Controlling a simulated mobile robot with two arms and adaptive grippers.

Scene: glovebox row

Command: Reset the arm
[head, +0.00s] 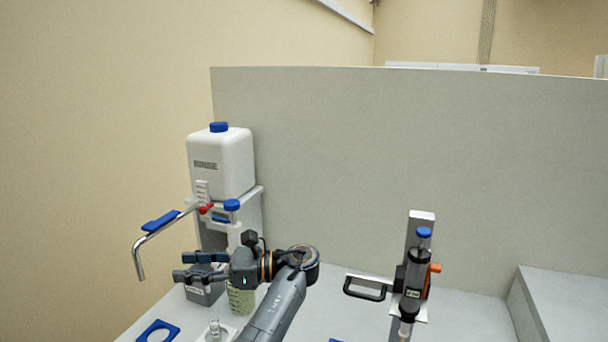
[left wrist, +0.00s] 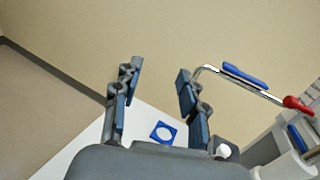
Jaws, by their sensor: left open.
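My left gripper (head: 190,267) is open and empty in the head view, above the left part of the bench. Its two blue-padded fingers stand apart in the left wrist view (left wrist: 158,95), with nothing between them but the bench and a wall beyond. The gripper is below the bent metal spout (head: 140,258) with a blue lever and red tip. The spout also shows right of the fingers in the left wrist view (left wrist: 240,78). My right gripper is in neither view.
A white jug (head: 222,165) with a blue cap stands on a stand at the back left. A blue square ring (head: 158,332) lies at the front left. A grey box (head: 203,290) and a greenish container (head: 241,300) are near my gripper. A dispenser on a post (head: 413,275) stands right.

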